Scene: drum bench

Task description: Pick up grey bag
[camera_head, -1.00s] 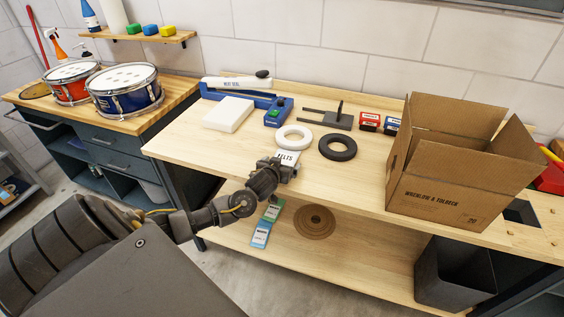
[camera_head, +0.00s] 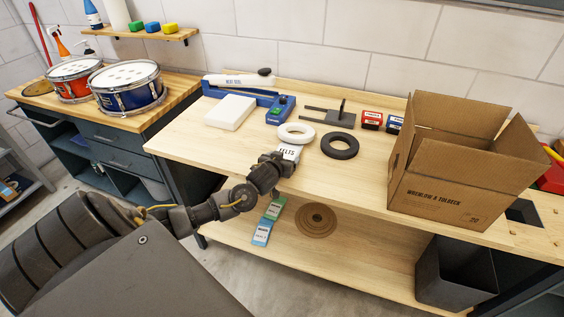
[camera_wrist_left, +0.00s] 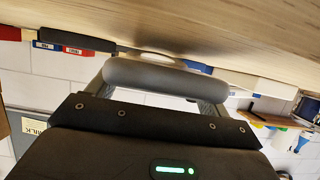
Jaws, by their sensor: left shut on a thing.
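The grey bag (camera_head: 290,151), a small pale pouch with a label reading "FELTS", is at the front part of the workbench, just in front of the white ring. My left gripper (camera_head: 284,163) is shut on it from the front side. In the left wrist view the bag (camera_wrist_left: 165,76) shows as a rounded grey edge between the two fingers. The gripper hides its lower part in the head view. I cannot tell whether the bag is clear of the bench top. My right gripper is not in view.
Behind the bag lie a white ring (camera_head: 296,133) and a black ring (camera_head: 339,146). An open cardboard box (camera_head: 440,194) stands to the right. A blue sealer (camera_head: 238,89) and a white block (camera_head: 230,112) are at back left. The lower shelf holds a brown disc (camera_head: 316,220).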

